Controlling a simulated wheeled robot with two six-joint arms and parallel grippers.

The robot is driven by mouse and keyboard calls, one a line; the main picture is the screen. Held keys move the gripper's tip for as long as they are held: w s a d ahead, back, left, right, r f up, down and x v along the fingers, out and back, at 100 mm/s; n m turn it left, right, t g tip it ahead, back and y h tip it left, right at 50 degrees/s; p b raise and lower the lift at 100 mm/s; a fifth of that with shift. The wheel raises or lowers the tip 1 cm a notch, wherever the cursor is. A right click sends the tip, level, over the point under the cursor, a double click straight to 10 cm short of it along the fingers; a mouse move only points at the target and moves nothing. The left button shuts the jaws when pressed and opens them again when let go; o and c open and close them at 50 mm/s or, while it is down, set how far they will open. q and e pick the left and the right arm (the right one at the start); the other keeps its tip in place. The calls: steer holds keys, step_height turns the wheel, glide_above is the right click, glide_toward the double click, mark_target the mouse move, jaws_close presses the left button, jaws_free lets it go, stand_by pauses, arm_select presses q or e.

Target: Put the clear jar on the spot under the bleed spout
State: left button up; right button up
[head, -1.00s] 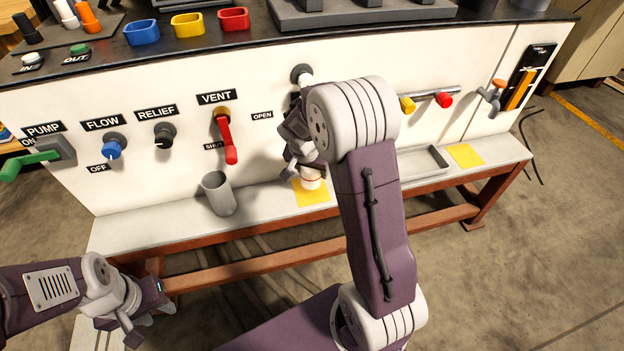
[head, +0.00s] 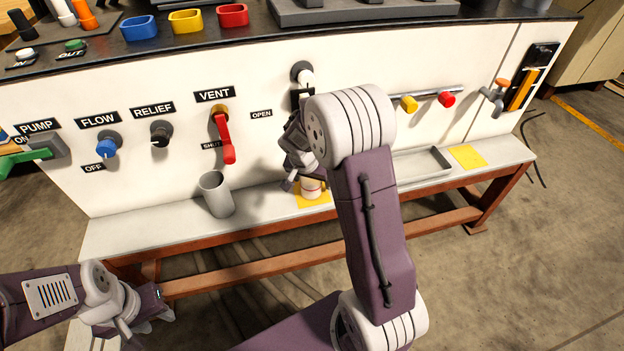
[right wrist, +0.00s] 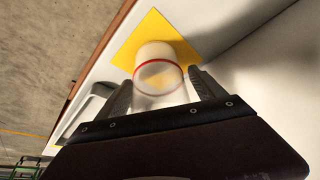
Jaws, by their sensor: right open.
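The clear jar (head: 311,188) has a red band and a whitish lower part. It stands on a yellow square (head: 323,199) on the grey ledge. In the right wrist view the jar (right wrist: 158,68) shows between the spread fingertips of my right gripper (right wrist: 160,88), which is open. In the head view my right gripper (head: 289,183) is partly hidden by its own arm. A tap with an orange handle (head: 496,95) is on the panel at the right, above a second, bare yellow square (head: 468,156). My left gripper (head: 150,312) is low at the left, away from the jar.
A grey cup (head: 216,194) stands on the ledge left of the jar. A shallow grey tray (head: 421,163) lies between the two yellow squares. A red VENT lever (head: 227,140) hangs from the panel.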

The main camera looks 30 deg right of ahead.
steer(key=p+v, duration=0.5)
steer(key=v, duration=0.7)
steer(key=s+a+f+n+g+y, duration=0.1)
steer(key=s+a+f+n, duration=0.1)
steer(key=s+a+n, duration=0.2)
steer(key=s+a+f+n+y, duration=0.2)
steer(key=s+a+f+n, duration=0.1)
steer(key=s, duration=0.8)
steer(key=shift+s+a+f+n+g, duration=0.15)
steer(key=shift+s+a+n+g, duration=0.2)
steer(key=shift+a+n, duration=0.55)
steer(key=shift+w+d, duration=0.15)
steer(key=shift+d, duration=0.1)
